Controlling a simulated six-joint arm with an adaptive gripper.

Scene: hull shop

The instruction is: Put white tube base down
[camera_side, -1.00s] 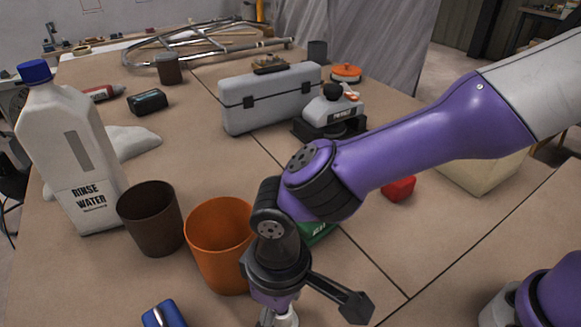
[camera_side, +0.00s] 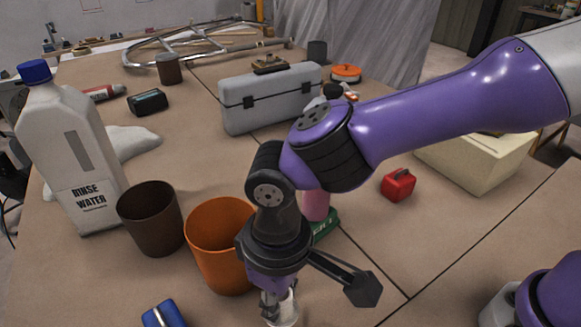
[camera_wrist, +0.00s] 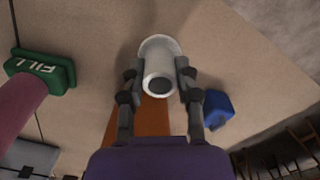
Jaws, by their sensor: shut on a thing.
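The white tube (camera_wrist: 158,60) is between the two fingers of my gripper (camera_wrist: 158,74) in the wrist view. Its narrow end with a dark opening faces the camera, and a wider white rim shows at its far end, toward the table. My gripper is shut on it. In the side view my gripper (camera_side: 275,303) points down at the bottom edge, with part of the white tube (camera_side: 286,311) showing there. I cannot tell whether the tube touches the table (camera_wrist: 255,55).
An orange cup (camera_side: 215,245) stands close left of my gripper, with a brown cup (camera_side: 150,220) and rinse-water bottle (camera_side: 68,150) beyond. A blue object (camera_side: 163,314) lies at front left. A green "FILL" base (camera_wrist: 40,68) is near a pink object (camera_wrist: 18,100).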

